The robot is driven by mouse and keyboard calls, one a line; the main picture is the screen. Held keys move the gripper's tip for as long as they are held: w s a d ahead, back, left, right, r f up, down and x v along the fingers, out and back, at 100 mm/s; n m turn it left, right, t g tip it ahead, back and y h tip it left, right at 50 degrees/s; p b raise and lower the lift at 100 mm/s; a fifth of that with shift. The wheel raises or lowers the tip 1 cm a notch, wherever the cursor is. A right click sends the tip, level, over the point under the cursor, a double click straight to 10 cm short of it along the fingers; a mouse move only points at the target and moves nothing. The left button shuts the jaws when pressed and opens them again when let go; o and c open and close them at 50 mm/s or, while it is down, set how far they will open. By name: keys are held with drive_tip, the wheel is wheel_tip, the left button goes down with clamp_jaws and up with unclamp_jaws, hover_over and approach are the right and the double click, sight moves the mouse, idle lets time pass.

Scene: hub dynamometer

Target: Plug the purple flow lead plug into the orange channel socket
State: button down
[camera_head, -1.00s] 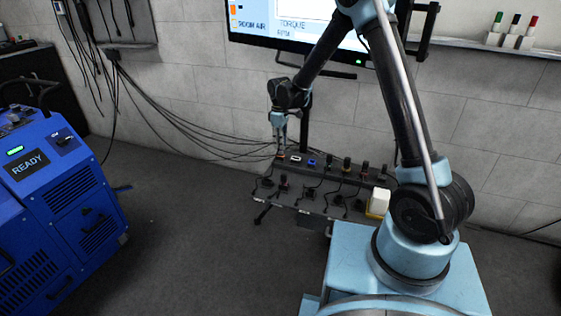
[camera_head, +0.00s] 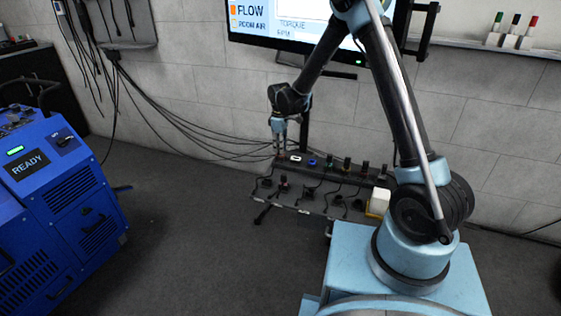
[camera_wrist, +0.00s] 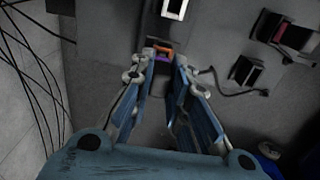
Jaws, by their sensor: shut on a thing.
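My gripper (camera_head: 280,152) points down at the left end of the dark socket panel (camera_head: 330,173). In the wrist view its two fingers (camera_wrist: 163,62) are closed around the purple plug (camera_wrist: 165,59). The plug shows as a small purple patch between the fingertips. The orange channel socket (camera_wrist: 163,47) shows as an orange edge right against it, at the tips. The plug looks lined up with the socket and touching it. The fingers hide most of the plug, so I cannot tell how deep it sits.
Blue (camera_head: 312,162), white (camera_head: 296,158) and other coloured sockets run along the panel to the right, with black leads in front. Cables hang at the left by the wall. A blue READY machine (camera_head: 60,190) stands left. The monitor (camera_head: 300,30) shows FLOW with an orange square.

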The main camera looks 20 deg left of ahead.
drive_tip(key=c, duration=1.5)
unclamp_jaws()
drive_tip(key=shift+o, duration=0.2)
drive_tip(key=shift+r, duration=0.1)
